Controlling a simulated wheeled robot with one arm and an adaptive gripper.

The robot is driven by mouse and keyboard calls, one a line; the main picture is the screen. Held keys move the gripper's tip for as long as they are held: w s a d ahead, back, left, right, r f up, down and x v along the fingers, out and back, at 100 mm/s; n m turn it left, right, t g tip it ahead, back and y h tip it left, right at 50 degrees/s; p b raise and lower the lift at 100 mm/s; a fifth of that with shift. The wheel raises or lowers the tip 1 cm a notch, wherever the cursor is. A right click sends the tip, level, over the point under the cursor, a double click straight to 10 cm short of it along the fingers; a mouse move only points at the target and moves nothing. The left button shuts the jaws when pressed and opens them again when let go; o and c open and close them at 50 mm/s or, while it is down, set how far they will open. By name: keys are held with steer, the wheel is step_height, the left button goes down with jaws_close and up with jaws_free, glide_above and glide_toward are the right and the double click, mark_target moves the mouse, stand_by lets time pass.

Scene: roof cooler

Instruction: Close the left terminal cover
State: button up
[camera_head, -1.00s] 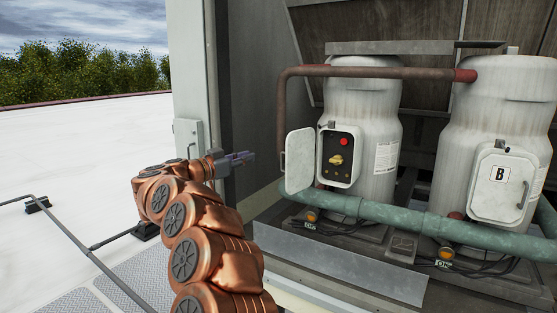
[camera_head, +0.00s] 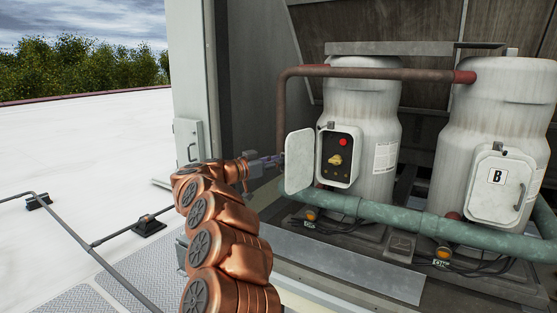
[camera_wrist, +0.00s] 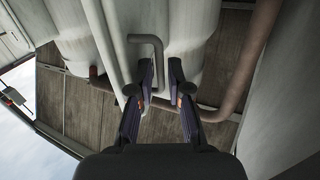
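The left terminal cover (camera_head: 299,162) is a pale, rounded panel on the left tank. It stands swung open to the left, baring a dark box (camera_head: 341,157) with a red button and a yellow knob. My gripper (camera_head: 276,160) is at the cover's left side, close to its outer face; contact cannot be told in the head view. In the wrist view my gripper (camera_wrist: 160,78) has its two fingers apart. A bent grey bar (camera_wrist: 147,39), seemingly the cover's handle, reaches into the gap between them, nearer the left finger. No grip on it shows.
The right tank's cover (camera_head: 501,185), marked B, is shut. A rusty pipe (camera_head: 375,71) runs above, and a green pipe (camera_head: 400,217) runs low in front of the tanks. A cabinet wall (camera_head: 191,60) stands left of my gripper. Open white roof (camera_head: 80,150) lies further left.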

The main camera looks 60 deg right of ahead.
jaws_close()
stand_by(0.4)
